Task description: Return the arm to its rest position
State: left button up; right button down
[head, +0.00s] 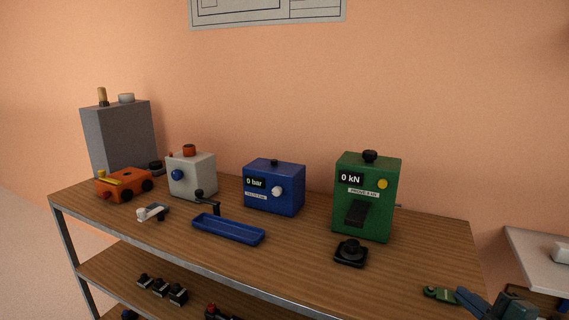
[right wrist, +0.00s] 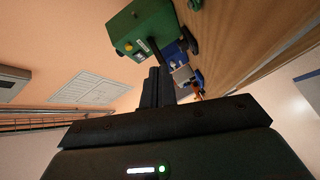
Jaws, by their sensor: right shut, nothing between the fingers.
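My right gripper (head: 463,294) shows at the lower right of the head view, at the front right corner of the wooden bench top (head: 310,275). Its fingers are together and hold nothing. In the right wrist view the fingers of the gripper (right wrist: 157,80) are closed, pointing toward the green box labelled 0 kN, which appears beyond them. A small green piece (head: 440,294) lies just left of the fingertips in the head view; I cannot tell whether they touch. My left gripper is not in view.
On the bench stand the green box (head: 375,200), a blue 0 bar box (head: 273,190), a light grey box (head: 192,178), an orange device (head: 123,186) and a blue tray (head: 228,230). A black knobbed base (head: 350,253) sits in front. A pale table (head: 540,262) is at right.

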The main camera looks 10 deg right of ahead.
jog(key=s+a+f+m+g+h+p, duration=0.1)
jog(key=s+a+f+m+g, duration=0.1)
jog(key=s+a+f+m, duration=0.4)
jog(key=s+a+f+m+g+p, duration=0.1)
jog(key=s+a+f+m+g, duration=0.15)
jog(key=a+f, duration=0.4)
jog(key=s+a+f+m+y+p, duration=0.1)
jog(key=s+a+f+m, duration=0.1)
jog(key=a, duration=0.4)
jog(key=s+a+f+m+g+y, duration=0.1)
jog(key=s+a+f+m, duration=0.1)
jog(key=a, duration=0.4)
jog(key=shift+s+a+f+p, duration=0.4)
jog(key=shift+s+f, duration=0.25)
jog(key=shift+s, duration=0.5)
